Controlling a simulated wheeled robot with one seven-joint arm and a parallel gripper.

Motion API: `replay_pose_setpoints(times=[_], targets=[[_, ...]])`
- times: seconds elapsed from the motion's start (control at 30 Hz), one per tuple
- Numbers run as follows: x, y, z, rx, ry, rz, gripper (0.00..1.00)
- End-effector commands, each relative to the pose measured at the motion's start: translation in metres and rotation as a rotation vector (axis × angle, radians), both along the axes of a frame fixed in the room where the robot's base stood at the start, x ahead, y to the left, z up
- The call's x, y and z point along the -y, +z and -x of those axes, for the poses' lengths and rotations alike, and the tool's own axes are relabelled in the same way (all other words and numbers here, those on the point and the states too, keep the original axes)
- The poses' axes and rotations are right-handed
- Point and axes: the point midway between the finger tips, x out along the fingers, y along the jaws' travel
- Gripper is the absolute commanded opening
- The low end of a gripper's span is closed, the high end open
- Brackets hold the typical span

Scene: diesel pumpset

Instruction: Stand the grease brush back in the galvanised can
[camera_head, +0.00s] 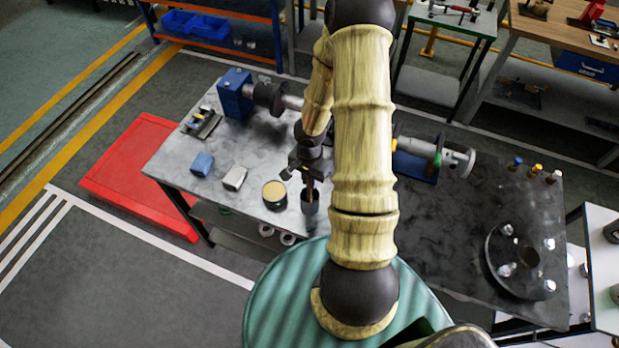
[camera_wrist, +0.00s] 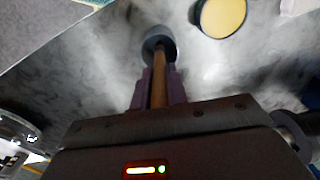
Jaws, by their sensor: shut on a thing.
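The grease brush shows as a brown wooden handle (camera_head: 309,187) below my gripper (camera_head: 307,172), close to upright. The galvanised can (camera_head: 310,207) is a small dark grey cylinder near the front edge of the table, directly below the gripper. In the wrist view, the gripper fingers (camera_wrist: 158,88) are shut on the brush handle (camera_wrist: 159,87). The handle runs down to the round mouth of the can (camera_wrist: 153,38). The brush's lower end is hidden there, and I cannot tell whether it touches the bottom.
An open tin with yellowish contents (camera_head: 274,193) stands just left of the can. A pale block (camera_head: 235,178) and a blue block (camera_head: 203,164) lie further left. The pump shaft assembly (camera_head: 268,96) lies behind. A dark flange (camera_head: 521,260) sits at the right.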

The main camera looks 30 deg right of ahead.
Motion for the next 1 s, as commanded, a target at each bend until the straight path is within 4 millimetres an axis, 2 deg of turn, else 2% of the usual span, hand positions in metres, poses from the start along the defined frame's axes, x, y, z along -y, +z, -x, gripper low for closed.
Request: replay_pose_setpoints(times=[0.2, 0.23, 0.3, 0.37, 0.63, 0.77, 1.0], targets=[[0.0, 0.0, 0.0, 0.0, 0.0, 0.0, 0.0], [0.0, 0.0, 0.0, 0.0, 0.0, 0.0, 0.17], [0.0, 0.0, 0.0, 0.0, 0.0, 0.0, 0.31], [0.0, 0.0, 0.0, 0.0, 0.0, 0.0, 0.4], [0.0, 0.001, 0.0, 0.0, 0.0, 0.0, 0.4], [0.001, 0.007, 0.0, 0.0, -0.002, 0.001, 0.4], [0.001, 0.046, -0.001, 0.003, -0.004, 0.001, 0.4]])
